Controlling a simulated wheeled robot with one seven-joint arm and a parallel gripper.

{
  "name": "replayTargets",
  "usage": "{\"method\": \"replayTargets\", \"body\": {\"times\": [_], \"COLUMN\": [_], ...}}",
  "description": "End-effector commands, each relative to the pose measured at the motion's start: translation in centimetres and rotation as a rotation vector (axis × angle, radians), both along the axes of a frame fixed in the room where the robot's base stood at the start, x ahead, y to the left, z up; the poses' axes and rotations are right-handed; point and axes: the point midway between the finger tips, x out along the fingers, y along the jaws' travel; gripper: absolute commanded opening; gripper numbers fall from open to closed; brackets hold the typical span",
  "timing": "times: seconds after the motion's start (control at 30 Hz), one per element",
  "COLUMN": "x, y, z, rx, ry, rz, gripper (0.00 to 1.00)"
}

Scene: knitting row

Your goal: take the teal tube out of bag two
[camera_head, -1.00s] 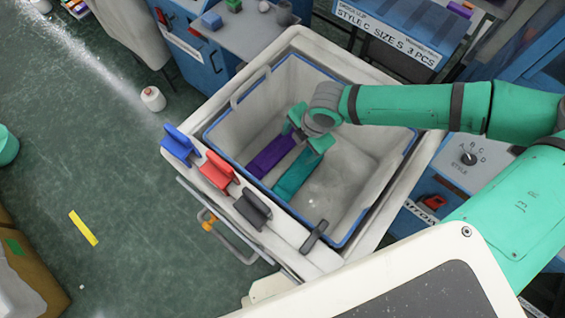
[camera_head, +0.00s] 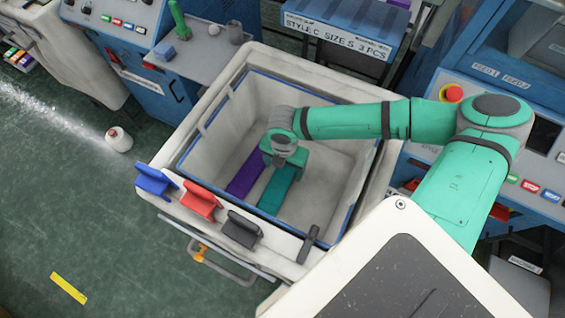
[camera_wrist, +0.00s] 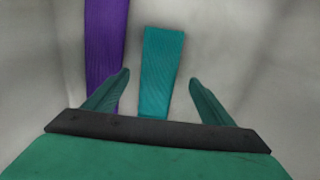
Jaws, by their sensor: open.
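The teal tube (camera_head: 273,193) lies flat on the floor of the pale, blue-rimmed bag (camera_head: 335,185) in the cart. A purple tube (camera_head: 244,177) lies beside it on the left. My gripper (camera_head: 284,160) is inside the bag, over the far end of the teal tube and hiding part of it. In the wrist view, my gripper (camera_wrist: 159,76) is open, with its fingers apart on either side of the teal tube (camera_wrist: 161,65). The left finger overlaps the purple tube (camera_wrist: 106,45) in the picture. I cannot tell how high the fingertips are above the bag floor.
Blue (camera_head: 154,178), red (camera_head: 200,201) and dark grey (camera_head: 241,228) clips stand along the cart's near edge, with a dark handle (camera_head: 308,243) to their right. The bag walls surround my gripper. Bare bag floor lies right of the teal tube. Machines stand behind.

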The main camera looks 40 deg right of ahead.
Motion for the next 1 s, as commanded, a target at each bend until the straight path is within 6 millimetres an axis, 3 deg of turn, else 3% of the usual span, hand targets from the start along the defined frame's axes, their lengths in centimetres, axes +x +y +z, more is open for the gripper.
{"method": "replayTargets", "body": {"times": [0.3, 0.57, 0.6, 0.77, 1.0], "x": [0.3, 0.2, 0.2, 0.1, 0.2], "y": [0.6, 0.4, 0.3, 0.3, 0.3], "z": [-4.1, -4.7, -4.7, -4.7, -4.7], "rx": [0.002, -0.001, -0.001, 0.0, 0.0], "ry": [0.001, 0.001, 0.001, 0.001, 0.0], "rz": [0.001, -0.003, -0.003, -0.004, -0.004], "gripper": [0.77, 0.77, 0.74, 0.36, 0.33]}}
